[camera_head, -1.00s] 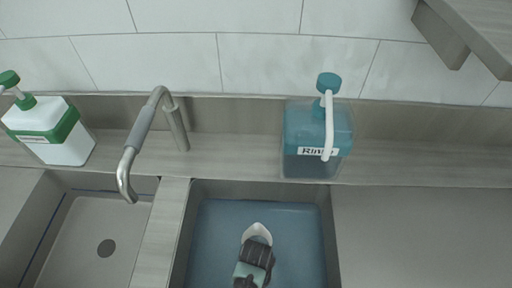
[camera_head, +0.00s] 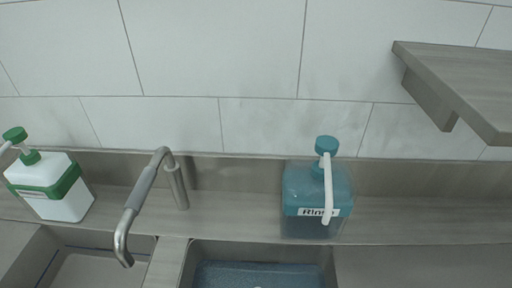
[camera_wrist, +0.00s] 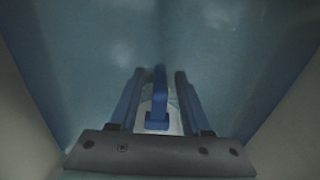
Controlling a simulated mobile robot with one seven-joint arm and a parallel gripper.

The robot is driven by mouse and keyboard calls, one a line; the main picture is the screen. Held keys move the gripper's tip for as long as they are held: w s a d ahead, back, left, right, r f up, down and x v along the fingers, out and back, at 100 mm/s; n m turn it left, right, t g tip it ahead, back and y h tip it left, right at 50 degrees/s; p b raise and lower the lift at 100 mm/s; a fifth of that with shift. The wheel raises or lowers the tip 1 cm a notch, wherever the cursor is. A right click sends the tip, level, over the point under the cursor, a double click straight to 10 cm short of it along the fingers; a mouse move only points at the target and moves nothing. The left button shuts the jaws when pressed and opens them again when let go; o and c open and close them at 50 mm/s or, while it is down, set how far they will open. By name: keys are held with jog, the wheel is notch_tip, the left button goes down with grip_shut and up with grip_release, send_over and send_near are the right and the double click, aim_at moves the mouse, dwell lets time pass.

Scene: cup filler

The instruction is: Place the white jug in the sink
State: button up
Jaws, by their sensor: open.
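The white jug (camera_wrist: 174,121) shows in the wrist view, low in the blue-filled right basin (camera_head: 262,274). Its blue-looking handle (camera_wrist: 159,95) stands between my gripper's two fingers. My gripper (camera_wrist: 159,73) is open, with a finger on each side of the handle and a gap showing on both sides. Most of the jug is hidden by the handle and my gripper. In the head view my gripper is out of frame below, and only a tiny pale spot shows at the bottom edge. The left sink (camera_head: 98,270) is partly visible.
A curved metal faucet (camera_head: 140,190) stands between the basins. A blue rinse dispenser (camera_head: 318,200) stands behind the right basin, and a green-and-white bottle (camera_head: 55,187) at the left. A shelf (camera_head: 460,85) juts out upper right. Clear counter (camera_head: 430,265) lies at the right.

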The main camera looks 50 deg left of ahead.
notch_tip(320, 180, up, 10)
jog(key=shift+f+p, duration=0.15)
jog(key=shift+p, duration=0.2)
dwell(0.4)
jog(key=w+d+r+m+t+y, duration=0.2)
jog(key=w+r+m+t, duration=0.35)
jog(key=w+r, duration=1.1)
jog(key=w+d+r+m+t, duration=0.1)
jog(key=w+d+r+t, duration=0.25)
jog(key=r, duration=0.35)
jog(key=w+d+r+m+t, duration=0.1)
jog(key=w+d+r+t, duration=0.2)
jog(key=r, duration=0.4)
jog(key=w+d+r+m+t, duration=0.1)
jog(key=w+d+r+t, duration=0.2)
jog(key=r, duration=0.4)
jog(key=d+r+m+t+h, duration=0.25)
jog(key=d+r, duration=0.35)
jog(key=r, duration=0.5)
jog(key=s+r+t, duration=0.5)
jog(key=s+r, duration=0.1)
jog(key=r, duration=0.6)
jog(key=s+r+t, duration=0.5)
jog(key=s+r, duration=0.1)
jog(key=r, duration=0.6)
jog(key=shift+a+n, duration=0.3)
jog(key=shift+n, duration=0.1)
